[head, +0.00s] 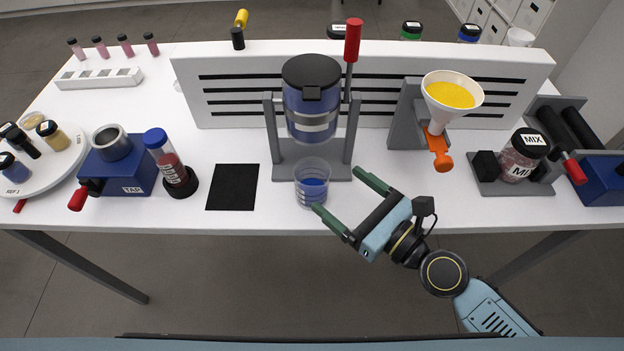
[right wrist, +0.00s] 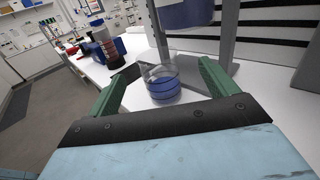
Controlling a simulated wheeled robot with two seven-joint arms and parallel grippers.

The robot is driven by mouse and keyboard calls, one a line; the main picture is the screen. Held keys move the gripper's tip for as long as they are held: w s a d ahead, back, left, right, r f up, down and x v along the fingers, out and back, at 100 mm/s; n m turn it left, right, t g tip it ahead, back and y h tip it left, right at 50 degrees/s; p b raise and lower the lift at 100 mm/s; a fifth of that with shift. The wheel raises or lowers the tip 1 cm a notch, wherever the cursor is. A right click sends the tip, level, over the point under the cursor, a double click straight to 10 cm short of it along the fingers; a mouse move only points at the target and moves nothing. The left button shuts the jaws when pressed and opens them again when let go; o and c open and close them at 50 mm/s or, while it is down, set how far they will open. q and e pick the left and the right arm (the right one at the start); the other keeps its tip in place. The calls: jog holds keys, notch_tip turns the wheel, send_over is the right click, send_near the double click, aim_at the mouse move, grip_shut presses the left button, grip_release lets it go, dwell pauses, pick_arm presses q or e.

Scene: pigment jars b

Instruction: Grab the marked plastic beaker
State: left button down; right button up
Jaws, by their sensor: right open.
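A clear plastic beaker (head: 312,190) with blue in its lower part stands upright on the white table, below a blue hopper (head: 311,100) in a grey stand. In the right wrist view the beaker (right wrist: 162,88) shows between and just beyond the green fingers, with fine lines on its wall. My right gripper (head: 338,190) is open and empty, reaching in from the right. One fingertip is near the beaker's front right side, the other behind to its right. I cannot tell whether either touches it. My left gripper is not in view.
A black mat (head: 233,187) lies left of the beaker. A tube with a blue cap (head: 165,160) and a blue TAP device (head: 122,170) stand further left. A funnel (head: 450,98) and a MIX jar (head: 522,158) are to the right. The table's front edge is close.

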aim_at(327, 181)
jog(key=x, duration=0.4)
jog(key=shift+p, duration=0.3)
jog(key=x, duration=0.5)
jog(key=shift+a+f, duration=0.25)
jog(key=shift+a, duration=0.15)
jog(key=c, duration=1.2)
jog(key=shift+r+p, duration=0.1)
jog(key=shift+p, duration=0.2)
